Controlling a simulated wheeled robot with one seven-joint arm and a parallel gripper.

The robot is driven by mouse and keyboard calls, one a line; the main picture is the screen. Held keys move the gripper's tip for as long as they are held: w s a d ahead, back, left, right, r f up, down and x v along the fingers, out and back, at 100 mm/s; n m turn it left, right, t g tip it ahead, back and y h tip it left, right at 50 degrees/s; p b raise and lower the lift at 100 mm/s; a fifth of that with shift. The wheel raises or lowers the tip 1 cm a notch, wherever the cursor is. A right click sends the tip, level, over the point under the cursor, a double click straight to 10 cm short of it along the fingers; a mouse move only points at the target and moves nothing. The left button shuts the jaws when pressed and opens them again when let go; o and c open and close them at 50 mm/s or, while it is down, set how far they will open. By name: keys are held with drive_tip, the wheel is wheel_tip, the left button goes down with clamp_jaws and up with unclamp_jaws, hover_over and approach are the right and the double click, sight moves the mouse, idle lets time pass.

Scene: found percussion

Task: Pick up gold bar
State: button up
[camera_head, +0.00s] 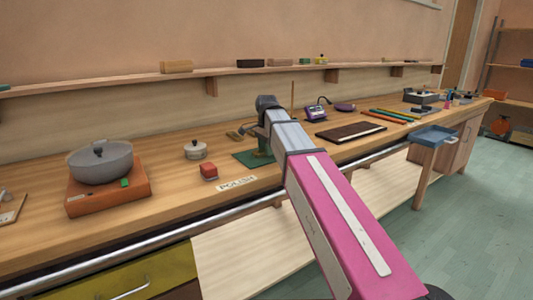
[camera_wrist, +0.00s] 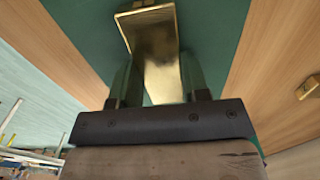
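The gold bar (camera_wrist: 160,50) is a shiny brass-coloured block on the dark green mat (camera_wrist: 215,25), in the upper middle of the wrist view. My gripper (camera_wrist: 162,75) is down at the mat, with one dark finger on each side of the bar's near part. The fingers lie close along its sides; I cannot tell whether they press on it. In the head view, my gripper (camera_head: 262,152) reaches down onto the green mat (camera_head: 245,158), and my arm hides the bar.
A dark brown board (camera_head: 350,132) lies to the right. A metal rail (camera_head: 150,240) runs along the bench front.

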clamp_jaws()
drive_tip(key=shift+r, duration=0.1)
